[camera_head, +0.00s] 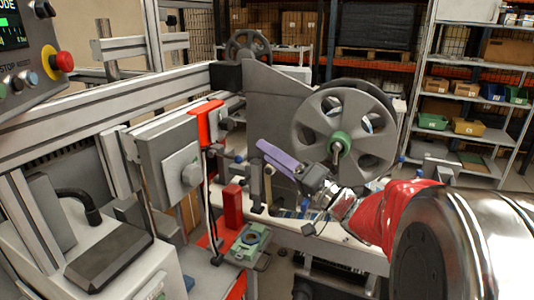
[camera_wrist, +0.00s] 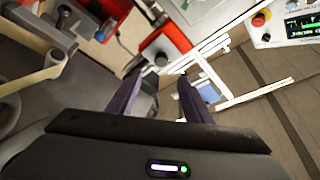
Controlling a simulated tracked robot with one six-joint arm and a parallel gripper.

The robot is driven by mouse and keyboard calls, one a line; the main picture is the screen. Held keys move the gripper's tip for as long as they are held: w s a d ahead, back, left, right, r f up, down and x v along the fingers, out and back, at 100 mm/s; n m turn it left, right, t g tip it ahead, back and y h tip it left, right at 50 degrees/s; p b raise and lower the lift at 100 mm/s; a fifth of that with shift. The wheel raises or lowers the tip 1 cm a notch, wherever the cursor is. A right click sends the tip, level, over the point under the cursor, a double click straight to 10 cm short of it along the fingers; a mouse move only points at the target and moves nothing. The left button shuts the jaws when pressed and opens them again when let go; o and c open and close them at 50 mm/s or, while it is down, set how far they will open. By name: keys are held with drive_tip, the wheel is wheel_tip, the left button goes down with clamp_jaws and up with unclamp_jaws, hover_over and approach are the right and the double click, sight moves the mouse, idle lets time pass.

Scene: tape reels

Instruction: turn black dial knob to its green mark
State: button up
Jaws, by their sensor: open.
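My gripper (camera_head: 262,146) has purple fingers and is open and empty in the head view, left of the large grey reel. In the wrist view my gripper (camera_wrist: 163,75) shows its two fingers apart, with a small dark round knob (camera_wrist: 161,59) on a red part beyond the tips. The red bracket (camera_head: 206,117) stands left of the fingertips in the head view, with dark round parts on its right. Small dark knobs (camera_head: 17,82) also sit on the control panel at top left. I cannot tell for certain which is the black dial knob, and I cannot make out its green mark.
A large grey reel (camera_head: 312,122) with a green hub stands right of my gripper. A grey box (camera_head: 167,145) is mounted at left. A red post (camera_head: 232,205) stands below. A red stop button (camera_head: 62,61) projects from the panel. Shelves (camera_head: 470,60) fill the back.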

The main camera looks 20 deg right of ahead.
drive_tip(key=s+a+f+n+g, duration=0.2)
drive_tip(key=s+a+f+g, duration=0.2)
drive_tip(key=s+a, duration=0.15)
drive_tip(key=s+a+f+n+g+y, duration=0.1)
drive_tip(key=s+a+f+g, duration=0.25)
drive_tip(key=a, duration=0.35)
drive_tip(key=s+a+f+n+g, duration=0.2)
drive_tip(key=s+a+f+g, duration=0.1)
drive_tip(key=s+a+g, duration=0.25)
drive_tip(key=s+d+f+g+h, duration=0.2)
drive_tip(key=s+f+h, duration=0.3)
drive_tip(key=s+f, duration=0.15)
drive_tip(key=s+d+r+t+h, duration=0.1)
drive_tip(key=s+d+t+h, duration=0.1)
drive_tip(key=d+h, duration=0.3)
drive_tip(key=shift+s+d, duration=0.65)
drive_tip(key=shift+d, duration=0.5)
drive_tip(key=shift+c, duration=0.5)
